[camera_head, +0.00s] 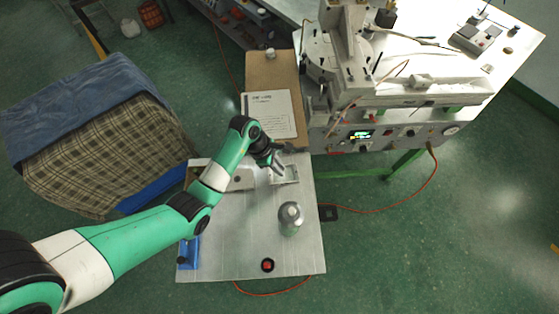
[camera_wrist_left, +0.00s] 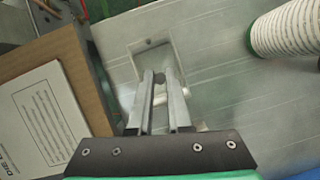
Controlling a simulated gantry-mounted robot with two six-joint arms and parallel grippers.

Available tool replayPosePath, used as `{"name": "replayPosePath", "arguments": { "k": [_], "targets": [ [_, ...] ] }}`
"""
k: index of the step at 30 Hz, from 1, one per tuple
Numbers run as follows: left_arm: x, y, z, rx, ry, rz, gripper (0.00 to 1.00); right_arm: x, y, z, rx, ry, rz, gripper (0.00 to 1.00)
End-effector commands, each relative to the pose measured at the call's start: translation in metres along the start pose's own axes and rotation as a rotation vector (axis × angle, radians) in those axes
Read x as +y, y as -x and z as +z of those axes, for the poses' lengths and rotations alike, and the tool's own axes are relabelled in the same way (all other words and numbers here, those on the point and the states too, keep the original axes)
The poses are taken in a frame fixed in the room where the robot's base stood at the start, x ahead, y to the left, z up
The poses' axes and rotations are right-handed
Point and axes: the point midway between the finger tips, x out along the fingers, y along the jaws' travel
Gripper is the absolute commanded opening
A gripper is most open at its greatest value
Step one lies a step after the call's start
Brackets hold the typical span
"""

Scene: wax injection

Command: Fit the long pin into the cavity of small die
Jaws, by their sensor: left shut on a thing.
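My left gripper (camera_head: 277,171) reaches over the pale table from the left. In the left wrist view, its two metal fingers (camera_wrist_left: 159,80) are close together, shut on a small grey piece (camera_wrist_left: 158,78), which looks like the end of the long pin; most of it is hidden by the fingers. The small die (camera_head: 291,174) lies just under and beside the fingertips. In the left wrist view, the small die (camera_wrist_left: 148,44) shows a rectangular recess with a small dark hole near its far edge. I cannot tell whether the pin touches it. My right gripper is out of view.
A red button (camera_head: 267,265) is at the front and a blue object (camera_head: 190,252) at the left. A paper sheet (camera_head: 270,116) on a brown board and a machine (camera_head: 390,120) are behind.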

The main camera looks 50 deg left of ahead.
Motion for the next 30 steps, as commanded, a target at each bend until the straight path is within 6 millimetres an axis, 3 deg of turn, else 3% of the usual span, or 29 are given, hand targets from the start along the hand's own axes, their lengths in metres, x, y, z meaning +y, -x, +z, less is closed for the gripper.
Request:
{"name": "replayPosePath", "arguments": {
  "k": [30],
  "targets": [
    [-0.0001,0.0002,0.0,0.0,0.0,-0.001,0.0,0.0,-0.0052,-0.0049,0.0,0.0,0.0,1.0]
  ]
}}
